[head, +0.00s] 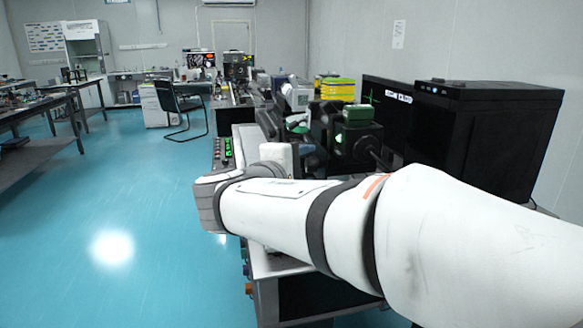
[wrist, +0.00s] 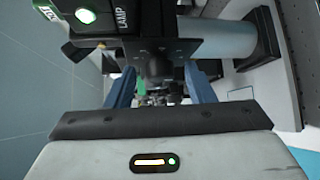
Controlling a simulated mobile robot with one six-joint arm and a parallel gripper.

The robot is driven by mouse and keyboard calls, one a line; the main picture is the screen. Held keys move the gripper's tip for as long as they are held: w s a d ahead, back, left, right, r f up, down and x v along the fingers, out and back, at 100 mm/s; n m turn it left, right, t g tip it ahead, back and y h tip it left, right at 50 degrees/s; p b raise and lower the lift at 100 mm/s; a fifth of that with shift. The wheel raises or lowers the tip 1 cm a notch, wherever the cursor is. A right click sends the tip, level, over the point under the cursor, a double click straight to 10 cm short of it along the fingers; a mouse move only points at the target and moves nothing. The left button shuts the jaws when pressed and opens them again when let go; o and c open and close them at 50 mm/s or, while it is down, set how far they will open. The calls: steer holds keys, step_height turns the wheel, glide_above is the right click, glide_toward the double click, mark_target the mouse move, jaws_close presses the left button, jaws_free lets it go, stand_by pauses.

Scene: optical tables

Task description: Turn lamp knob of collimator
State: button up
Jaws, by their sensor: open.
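The collimator is a black housing with a grey tube (wrist: 222,40) at the top of the wrist view. A white LAMP label (wrist: 121,20) and a lit green-white light (wrist: 85,16) are on its left part. A dark round knob (wrist: 155,66) sticks out below the housing. My gripper (wrist: 159,76) is open, with one blue finger on each side of the knob and gaps between. Whether the fingertips reach fully around the knob is unclear. In the head view, black equipment with a green glow (head: 340,136) stands beyond my arm, which hides my fingers.
A large black box (head: 482,140) stands at the right of the bench. Yellow-green boxes (head: 337,88) and other instruments stand farther back. A chair (head: 181,105) is on the open blue floor (head: 120,190) at the left.

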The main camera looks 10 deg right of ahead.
steer(key=c, duration=1)
steer(key=shift+r+p, duration=0.15)
steer(key=shift+p, duration=0.35)
steer(key=shift+r+n+g+p, duration=0.25)
steer(key=shift+n+g+p, duration=0.15)
steer(key=shift+p, duration=0.6)
steer(key=g+p, duration=0.1)
steer(key=p, duration=0.2)
steer(key=n+g+y+p, duration=0.1)
steer(key=p, duration=0.2)
steer(key=shift+w+r+n, duration=0.1)
steer(key=shift+r+n, duration=0.2)
steer(key=shift+r, duration=0.1)
steer(key=g+p, duration=0.1)
steer(key=p, duration=0.2)
steer(key=n+g+y+p, duration=0.1)
steer(key=p, duration=0.2)
steer(key=shift+w+n+g+p, duration=0.15)
steer(key=shift+n+g+p, duration=0.15)
steer(key=shift+p, duration=0.05)
steer(key=shift+f+n+g+p, duration=0.25)
steer(key=shift+g+p, duration=0.25)
steer(key=shift+p, duration=0.4)
